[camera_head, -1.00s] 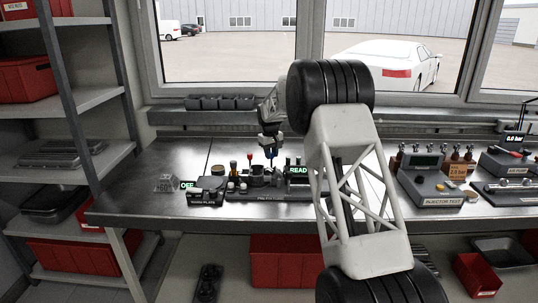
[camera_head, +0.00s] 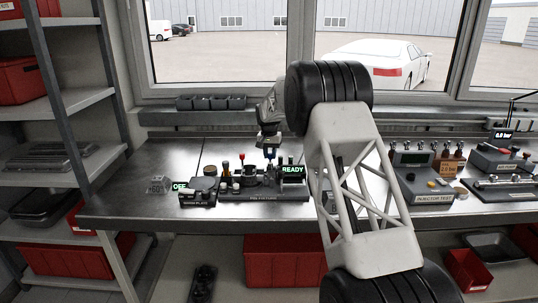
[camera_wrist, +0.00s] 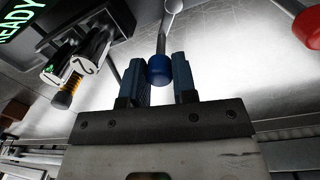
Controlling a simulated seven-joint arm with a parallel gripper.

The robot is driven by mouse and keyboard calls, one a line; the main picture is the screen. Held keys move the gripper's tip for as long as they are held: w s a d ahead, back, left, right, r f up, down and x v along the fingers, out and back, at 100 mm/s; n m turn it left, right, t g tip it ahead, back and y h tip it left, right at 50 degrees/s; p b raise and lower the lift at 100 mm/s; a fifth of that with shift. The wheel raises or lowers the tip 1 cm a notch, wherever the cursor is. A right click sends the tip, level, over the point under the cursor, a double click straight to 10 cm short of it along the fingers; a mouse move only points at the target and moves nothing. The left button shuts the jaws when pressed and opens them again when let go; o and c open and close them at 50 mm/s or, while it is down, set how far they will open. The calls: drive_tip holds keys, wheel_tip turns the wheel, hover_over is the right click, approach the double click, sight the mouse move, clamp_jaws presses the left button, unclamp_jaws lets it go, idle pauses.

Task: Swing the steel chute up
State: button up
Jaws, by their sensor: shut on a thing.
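My gripper (camera_wrist: 160,82) is shut on a blue knob (camera_wrist: 160,71) at the end of a thin metal rod, with one blue-grey finger on each side. The rod runs from the knob towards a small pale rounded metal end (camera_wrist: 173,6) at the top edge of the wrist view; I cannot tell whether this is the steel chute. In the head view my gripper (camera_head: 269,153) is low over the right part of the pin fixture (camera_head: 262,198), left of the green READY display (camera_head: 292,170). The chute is too small to make out there.
A dark plate unit (camera_head: 198,192) stands left of the fixture.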

drive_tip(key=shift+r, duration=0.1)
idle(0.3)
drive_tip(key=o, duration=0.9)
drive_tip(key=shift+o, duration=0.2)
drive_tip(key=shift+a+r, duration=0.15)
drive_tip(key=shift+r, duration=3.7)
